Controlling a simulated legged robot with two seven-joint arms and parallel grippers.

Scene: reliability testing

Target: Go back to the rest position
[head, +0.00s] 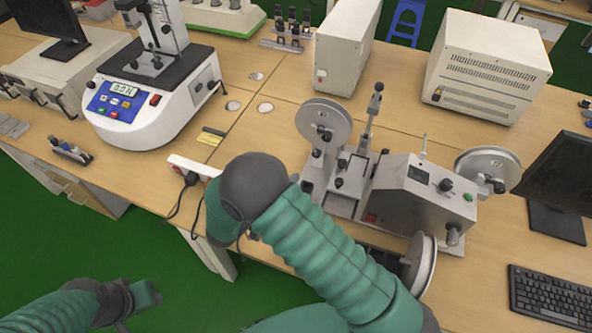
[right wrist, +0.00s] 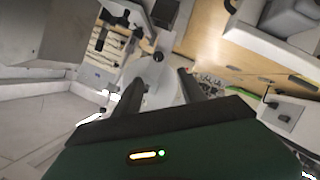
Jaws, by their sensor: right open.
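My right arm, in green sleeving, reaches up over the front edge of the table (head: 290,95) in the head view. Its dark rounded joint is near the middle, and its gripper is hidden there. In the right wrist view my right gripper (right wrist: 161,78) has its two dark fingers spread apart, with nothing between them. My left gripper (head: 143,297) is low at the left of the head view, over the green floor and away from the table. Its jaws are too unclear to read, and I see nothing held in it.
A white tester with a digital display (head: 135,100) stands at the left. A grey machine with reels (head: 415,195) stands right beside my right arm. Two white boxes (head: 490,65) (head: 345,45) are behind. A monitor (head: 560,180) and keyboard (head: 550,297) are at right. A power strip (head: 190,166) lies at the table's front edge.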

